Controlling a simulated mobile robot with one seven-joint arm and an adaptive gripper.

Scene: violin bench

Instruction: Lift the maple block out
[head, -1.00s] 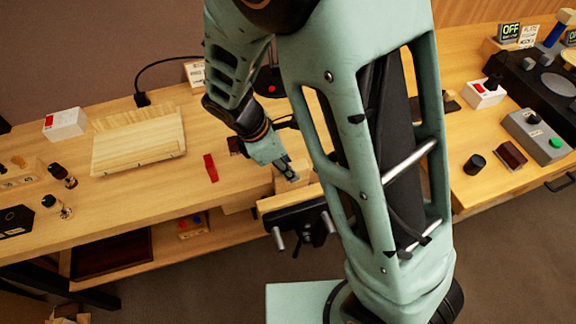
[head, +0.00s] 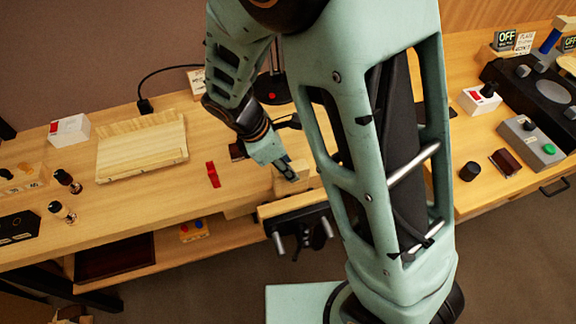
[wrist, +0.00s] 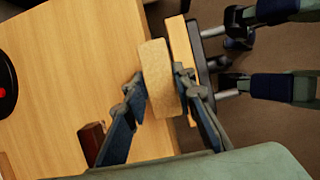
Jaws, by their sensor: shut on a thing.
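The maple block (wrist: 160,78) is a pale, rectangular piece of wood. My gripper (wrist: 158,82) is shut on it, one finger on each side, in the wrist view. In the head view my gripper (head: 289,173) points down at the bench's front edge, with the block (head: 291,186) under its fingertips. The block is at the vise (head: 300,226), beside its wood-faced front jaw (wrist: 183,48). The block's lower end is hidden, so I cannot tell whether it is clear of the jaws.
A red object (head: 213,174) lies on the bench left of my gripper. A pale wooden board (head: 142,150) and small dark bottles (head: 66,181) are farther left. A black round base (head: 271,92) stands behind my gripper.

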